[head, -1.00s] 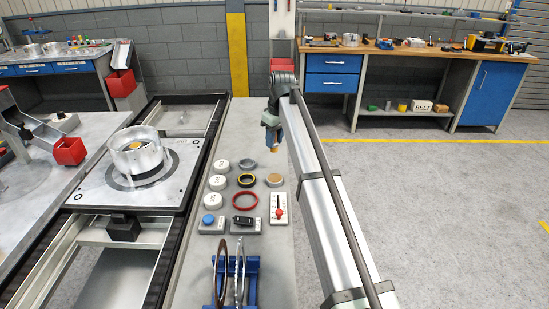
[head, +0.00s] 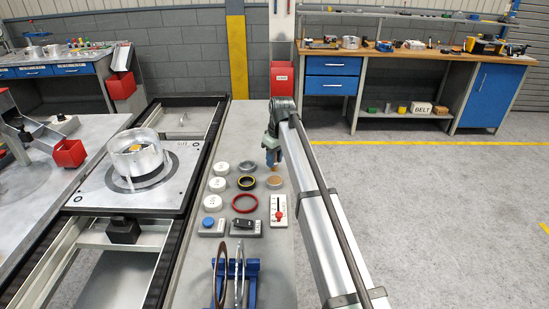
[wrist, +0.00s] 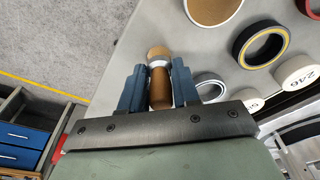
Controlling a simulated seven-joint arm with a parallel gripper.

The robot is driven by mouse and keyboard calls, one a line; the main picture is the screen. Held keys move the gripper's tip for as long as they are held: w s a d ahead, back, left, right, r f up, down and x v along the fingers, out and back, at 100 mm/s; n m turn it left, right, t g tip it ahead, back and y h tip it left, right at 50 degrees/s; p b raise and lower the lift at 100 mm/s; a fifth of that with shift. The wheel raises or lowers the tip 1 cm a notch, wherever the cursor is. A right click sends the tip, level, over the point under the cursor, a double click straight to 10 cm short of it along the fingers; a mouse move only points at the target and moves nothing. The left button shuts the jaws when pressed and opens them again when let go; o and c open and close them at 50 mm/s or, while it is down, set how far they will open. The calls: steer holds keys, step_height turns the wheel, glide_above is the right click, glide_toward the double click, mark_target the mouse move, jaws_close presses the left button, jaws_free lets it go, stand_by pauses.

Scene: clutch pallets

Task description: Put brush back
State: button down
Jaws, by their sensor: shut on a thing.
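The brush (wrist: 159,85) has a brown wooden body, a pale band and a tan rounded end in the wrist view. My gripper (wrist: 158,72) is shut on it, with one blue finger on each side. In the head view my gripper (head: 271,146) is over the far right part of the grey bench, and only a small brown bit of the brush (head: 269,159) shows below it. From these views I cannot tell whether the brush touches the bench.
Close by on the bench stand a tan-topped disc (head: 274,181), a grey ring (head: 248,167), a black-and-yellow ring (head: 247,183), a red ring (head: 245,203) and several white discs (head: 219,185). A red bin (head: 282,78) hangs on the post behind. A clear cylinder (head: 137,160) sits on the pallet.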

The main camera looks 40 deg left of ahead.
steer(key=c, duration=0.8)
jaws_free()
steer(key=shift+r, duration=0.1)
steer(key=r, duration=0.4)
steer(key=d+r, duration=0.1)
steer(key=r, duration=0.7)
steer(key=shift+d, duration=0.4)
